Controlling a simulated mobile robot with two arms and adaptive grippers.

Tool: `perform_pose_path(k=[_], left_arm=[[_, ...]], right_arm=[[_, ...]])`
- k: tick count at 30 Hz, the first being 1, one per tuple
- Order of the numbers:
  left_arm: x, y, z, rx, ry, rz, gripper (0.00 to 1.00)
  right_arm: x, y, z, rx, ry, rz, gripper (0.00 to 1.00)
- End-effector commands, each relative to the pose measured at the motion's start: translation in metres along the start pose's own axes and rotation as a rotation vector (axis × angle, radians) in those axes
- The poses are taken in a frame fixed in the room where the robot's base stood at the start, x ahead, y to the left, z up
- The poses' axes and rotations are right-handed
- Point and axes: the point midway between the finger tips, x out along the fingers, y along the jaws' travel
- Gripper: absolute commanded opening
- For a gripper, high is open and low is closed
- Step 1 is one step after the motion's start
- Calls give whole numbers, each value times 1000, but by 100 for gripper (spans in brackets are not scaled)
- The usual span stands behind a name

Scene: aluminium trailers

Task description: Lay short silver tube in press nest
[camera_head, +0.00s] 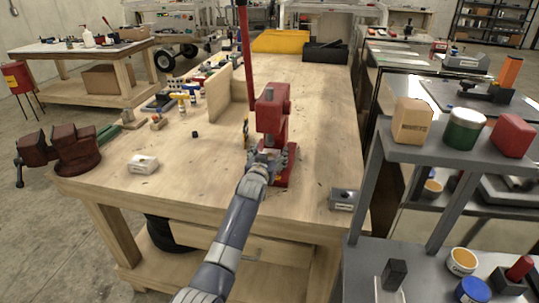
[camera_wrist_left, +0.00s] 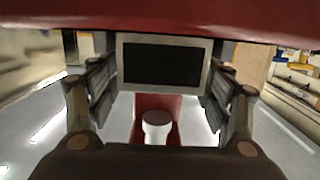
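My left gripper (camera_head: 264,162) is at the red press (camera_head: 273,112) on the wooden bench, under the press head. In the left wrist view, the short silver tube (camera_wrist_left: 121,62) shows as a bright rectangular frame with a dark inside. It lies between the two finger pads of the left gripper (camera_wrist_left: 165,85), which appear to touch its sides. Below it in that view is a white round post with a dark top (camera_wrist_left: 157,125) in front of a red part of the press. The gripper hides the nest area in the head view. My right gripper is not in view.
An upright wooden board (camera_head: 222,98) stands behind left of the press. A grey shelf (camera_head: 450,150) with cans and boxes stands at right.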

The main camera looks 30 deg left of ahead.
Motion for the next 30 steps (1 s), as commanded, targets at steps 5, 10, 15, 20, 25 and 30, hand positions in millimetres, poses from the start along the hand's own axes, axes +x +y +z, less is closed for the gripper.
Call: perform_pose_path(k=[5,10,15,20,25,30], left_arm=[[0,0,2,0,-3,0,73],[-6,0,3,1,-3,0,73],[-24,0,2,1,-1,0,73],[-49,0,2,0,-2,0,73],[-78,0,2,0,-1,1,73],[-102,0,1,0,-1,1,73]], right_arm=[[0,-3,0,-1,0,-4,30],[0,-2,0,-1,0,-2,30],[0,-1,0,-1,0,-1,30],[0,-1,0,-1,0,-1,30],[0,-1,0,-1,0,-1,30],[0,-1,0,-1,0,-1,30]])
